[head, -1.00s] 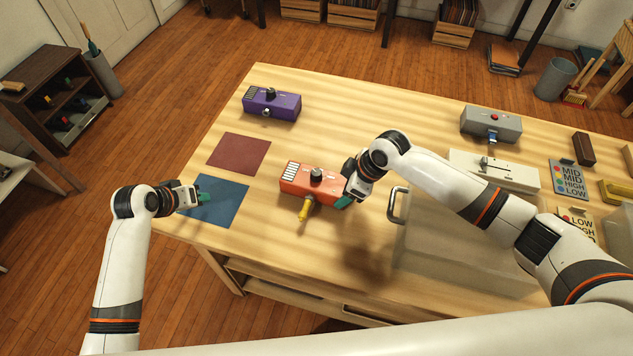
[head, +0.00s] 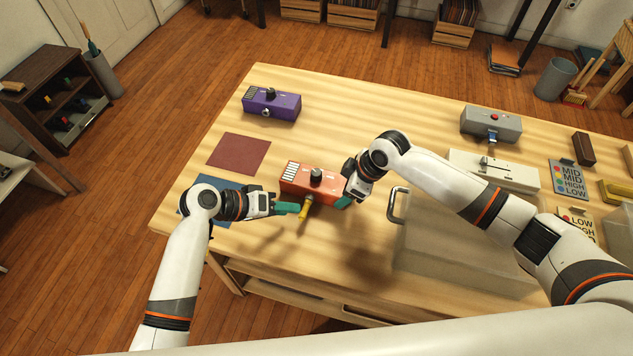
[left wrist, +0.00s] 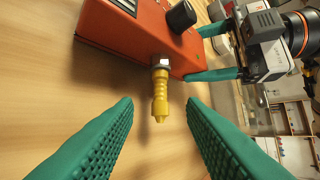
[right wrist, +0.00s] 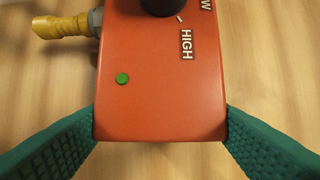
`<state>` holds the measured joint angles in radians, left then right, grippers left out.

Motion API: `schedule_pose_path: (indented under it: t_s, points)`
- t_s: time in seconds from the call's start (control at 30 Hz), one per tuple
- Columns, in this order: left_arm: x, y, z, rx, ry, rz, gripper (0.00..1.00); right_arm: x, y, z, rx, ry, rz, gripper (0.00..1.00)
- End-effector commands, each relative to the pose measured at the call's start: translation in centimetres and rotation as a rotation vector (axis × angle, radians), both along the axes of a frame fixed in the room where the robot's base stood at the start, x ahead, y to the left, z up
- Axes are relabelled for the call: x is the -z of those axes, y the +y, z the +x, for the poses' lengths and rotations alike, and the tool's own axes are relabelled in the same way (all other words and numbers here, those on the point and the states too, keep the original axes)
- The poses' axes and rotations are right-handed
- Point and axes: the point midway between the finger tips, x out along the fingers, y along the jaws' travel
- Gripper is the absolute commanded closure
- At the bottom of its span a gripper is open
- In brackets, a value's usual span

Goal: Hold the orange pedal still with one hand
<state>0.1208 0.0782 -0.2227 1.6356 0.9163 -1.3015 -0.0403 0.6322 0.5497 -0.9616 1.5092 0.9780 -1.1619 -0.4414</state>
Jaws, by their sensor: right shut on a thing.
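The orange pedal (head: 312,180) lies on the wooden table, with a black knob on top and a yellow plug (head: 304,208) sticking out of its front side. My right gripper (right wrist: 160,138) is shut on the pedal's right end, with green fingers on both sides of it. My left gripper (head: 297,208) is open at the pedal's front, by the yellow plug. In the left wrist view the plug (left wrist: 160,95) stands between the spread fingers (left wrist: 160,125), apart from both. The right gripper on the pedal (left wrist: 125,35) shows at the top there.
A purple pedal (head: 272,104) stands at the back left and a grey pedal (head: 491,125) at the back right. A maroon mat (head: 238,153) and a partly hidden blue mat (head: 228,184) lie to the left. A metal handle (head: 397,205) stands right of the orange pedal.

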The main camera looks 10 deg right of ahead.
Motion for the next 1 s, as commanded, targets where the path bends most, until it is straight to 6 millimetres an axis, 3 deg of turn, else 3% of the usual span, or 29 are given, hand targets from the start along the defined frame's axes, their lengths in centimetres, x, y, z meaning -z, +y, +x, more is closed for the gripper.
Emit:
schedule_pose_path:
  t_s: [0.3,0.77,1.0]
  points:
    - [2.3,-2.9,0.7,0.002,0.0,0.002,0.63,0.0,0.0,0.0,0.0,0.0,0.0,0.66]
    - [2.8,-3.6,0.9,0.0,-0.001,0.001,0.63,0.0,0.0,0.0,0.0,0.0,0.0,0.66]
    - [2.8,-3.5,0.9,0.0,-0.001,0.002,1.0,0.0,0.0,0.0,0.0,0.0,0.0,0.66]
